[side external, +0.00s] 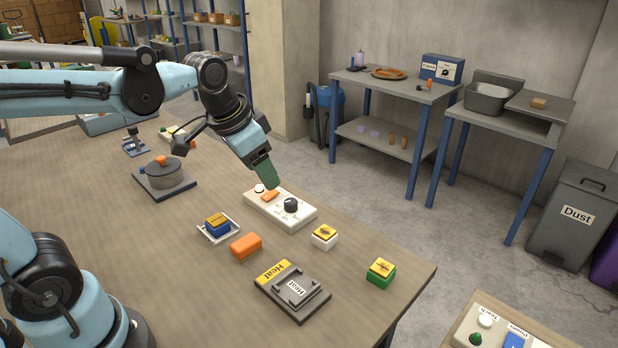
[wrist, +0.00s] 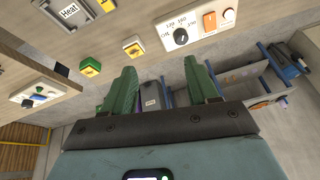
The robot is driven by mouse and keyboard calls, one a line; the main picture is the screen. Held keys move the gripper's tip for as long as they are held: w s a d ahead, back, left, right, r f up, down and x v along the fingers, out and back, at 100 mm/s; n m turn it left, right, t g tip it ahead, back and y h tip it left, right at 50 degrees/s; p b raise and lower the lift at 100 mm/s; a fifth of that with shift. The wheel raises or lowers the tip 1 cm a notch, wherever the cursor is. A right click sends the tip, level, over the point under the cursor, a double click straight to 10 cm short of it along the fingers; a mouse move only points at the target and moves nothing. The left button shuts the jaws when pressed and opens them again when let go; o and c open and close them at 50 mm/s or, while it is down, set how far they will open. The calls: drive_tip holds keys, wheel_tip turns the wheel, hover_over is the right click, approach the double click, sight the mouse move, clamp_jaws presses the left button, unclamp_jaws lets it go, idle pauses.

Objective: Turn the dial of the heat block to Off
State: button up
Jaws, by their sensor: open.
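The dial (side external: 291,205) is a black knob on a white control panel (side external: 269,213). The panel also carries an orange switch (side external: 270,196) and a white round button (side external: 259,188). In the wrist view the dial (wrist: 181,36) has printed marks around it; its exact pointer setting is too small to read surely. The heat block (side external: 293,291), grey with a yellow Heat label, lies nearer the front of the table. My gripper (side external: 269,178) is above the panel's switch end, apart from the dial. Its green fingers (wrist: 163,78) are spread and empty.
An orange block (side external: 245,246), a blue-and-yellow block (side external: 217,225) on a white holder, a white-and-yellow block (side external: 324,236) and a green-and-yellow block (side external: 380,271) lie around the panel and heat block. A grey lidded pot (side external: 164,176) stands further left. The table's right edge is close by.

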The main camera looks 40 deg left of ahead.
drive_tip(key=w+a+m+g, duration=0.2)
drive_tip(key=w, duration=0.3)
drive_tip(key=m+g, duration=0.2)
drive_tip(key=g, duration=0.1)
hover_over(291, 200)
wheel_tip(291, 200, down, 2)
wheel_tip(291, 200, down, 12)
drive_tip(key=shift+s+f, duration=0.1)
drive_tip(key=c, duration=1)
drive_tip(key=shift+c, duration=0.2)
